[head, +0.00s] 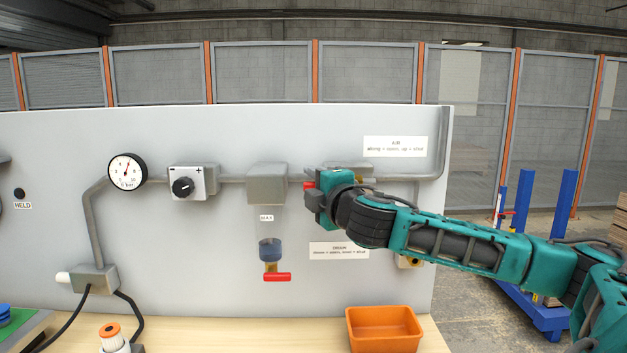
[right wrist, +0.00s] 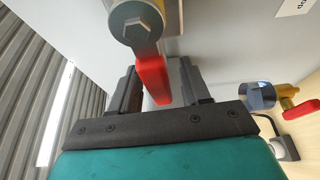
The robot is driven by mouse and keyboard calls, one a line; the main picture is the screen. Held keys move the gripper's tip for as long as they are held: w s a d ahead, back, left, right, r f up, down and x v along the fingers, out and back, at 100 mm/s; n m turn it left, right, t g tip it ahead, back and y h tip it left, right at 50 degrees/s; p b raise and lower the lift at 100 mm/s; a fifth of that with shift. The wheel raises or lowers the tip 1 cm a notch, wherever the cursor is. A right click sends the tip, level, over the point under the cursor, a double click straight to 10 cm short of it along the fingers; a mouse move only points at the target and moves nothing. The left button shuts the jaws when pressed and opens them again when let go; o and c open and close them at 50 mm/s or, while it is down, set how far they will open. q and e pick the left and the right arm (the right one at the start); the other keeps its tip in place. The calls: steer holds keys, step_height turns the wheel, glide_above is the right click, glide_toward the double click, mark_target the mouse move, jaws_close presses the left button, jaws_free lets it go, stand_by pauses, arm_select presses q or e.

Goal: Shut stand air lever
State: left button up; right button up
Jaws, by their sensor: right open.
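The air lever is a red handle; in the right wrist view the red lever (right wrist: 153,80) runs from a round valve body with a hex bolt (right wrist: 136,24) into the space between my fingers. In the head view only a small red piece of the lever (head: 308,186) shows beside my right gripper (head: 316,203), which hides most of the valve. My right gripper (right wrist: 158,68) is open, with one dark finger on each side of the lever. I cannot tell whether a finger touches it. My left gripper is not in view.
A second red handle (head: 277,277) sits under the blue-collared bowl (head: 270,249), left of my gripper. A gauge (head: 127,171) and a black knob (head: 183,188) are further left. An orange bin (head: 384,330) stands on the bench below.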

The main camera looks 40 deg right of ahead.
steer(key=shift+w, duration=0.2)
steer(key=shift+c, duration=0.4)
jaws_close()
